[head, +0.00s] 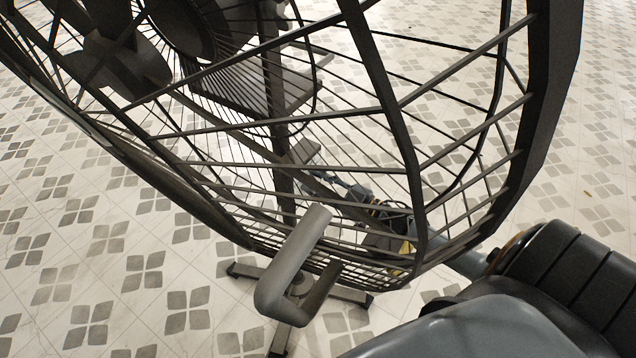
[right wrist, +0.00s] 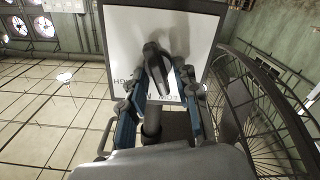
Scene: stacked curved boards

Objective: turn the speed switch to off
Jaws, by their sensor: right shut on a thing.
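The speed switch (right wrist: 155,60) is a dark, elongated knob on a white panel (right wrist: 122,40) in the right wrist view. Dark lettering on the panel is partly readable, turned over and partly covered by my fingers. My right gripper (right wrist: 167,78) has one finger on each side of the knob and is shut on it. In the head view my right gripper (head: 345,188) is small and partly hidden behind the bars of a big fan cage. The switch cannot be made out there. My left gripper is not in view.
The large dark fan cage (head: 385,100) fills much of the head view, between the camera and my right gripper. A bent grey tube (head: 290,260) stands at its lower front. The cage (right wrist: 265,110) is also close at the right wrist's right side. Tiled floor (head: 130,270) is open at the left.

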